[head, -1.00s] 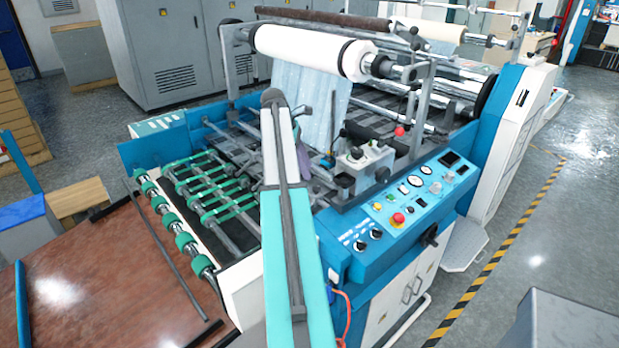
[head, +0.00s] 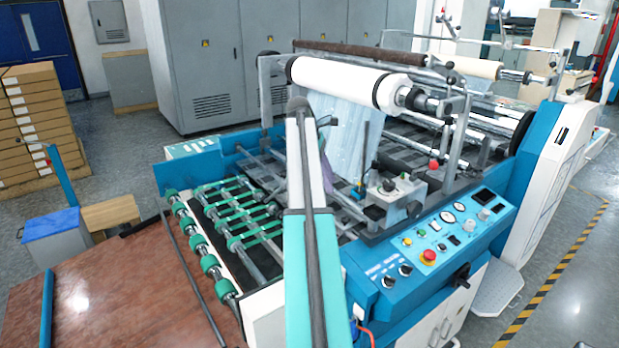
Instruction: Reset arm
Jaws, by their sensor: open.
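My arm rises from the bottom centre of the head view, in teal and white with a dark grey strip, and its top joint stands in front of the laminating machine. My gripper cannot be made out; it seems hidden behind the arm or the machine parts. The machine (head: 425,290) is blue and white. A white roll (head: 345,80) is mounted across its top, with a pale translucent film (head: 338,130) hanging below it. No roll is seen held by my arm.
A brown table (head: 110,285) stands at the lower left beside the green-wheeled rollers (head: 210,265). The control panel (head: 440,240) faces front right. Stacked boxes (head: 28,130) and grey cabinets (head: 205,60) stand behind. Open floor (head: 570,300) lies at the right, past a striped line.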

